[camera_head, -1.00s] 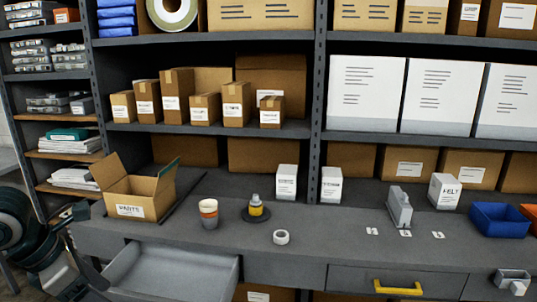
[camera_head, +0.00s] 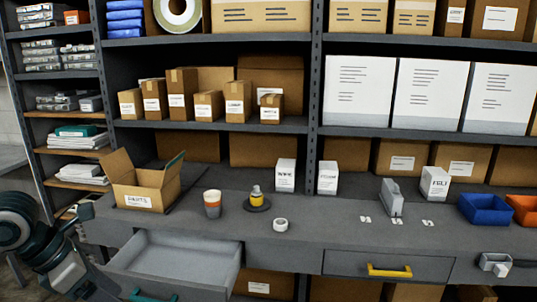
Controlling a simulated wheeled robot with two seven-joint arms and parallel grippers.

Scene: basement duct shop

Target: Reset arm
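My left arm comes in at the lower left, dark and teal. Its gripper (camera_head: 98,250) is beside the left end of the grey workbench (camera_head: 330,240), left of the open drawer (camera_head: 180,262). My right gripper is not in view.
The yellow-handled drawer (camera_head: 345,264) is shut. The bench's front middle is mostly clear.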

